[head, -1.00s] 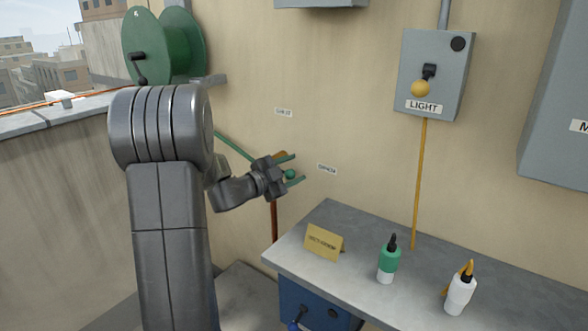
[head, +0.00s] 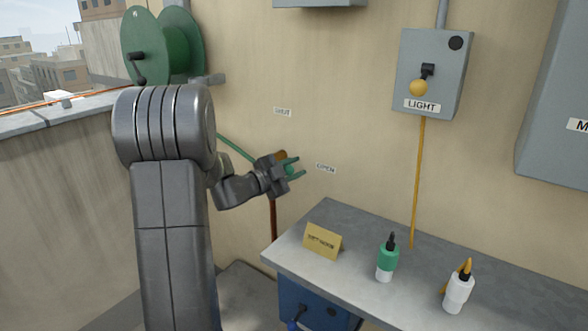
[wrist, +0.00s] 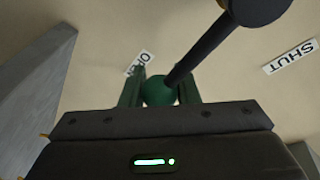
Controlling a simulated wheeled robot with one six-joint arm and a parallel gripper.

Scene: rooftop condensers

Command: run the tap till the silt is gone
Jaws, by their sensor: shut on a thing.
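My gripper (head: 294,168) is at the tap on the wall and is shut on the green ball knob of the tap lever. In the wrist view the knob (wrist: 160,91) sits between the two green fingers. The knob is close by the OPEN label (head: 326,169), away from the SHUT label (head: 282,112). A brown pipe (head: 273,218) runs down below the tap, partly hidden by my gripper. No water or silt is visible.
A grey bench (head: 350,265) juts out at the lower right with a yellow sign (head: 323,241), a green bottle (head: 387,261) and a white bottle (head: 459,291). A LIGHT switch box (head: 435,72) and a green hose reel (head: 150,45) are higher up.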

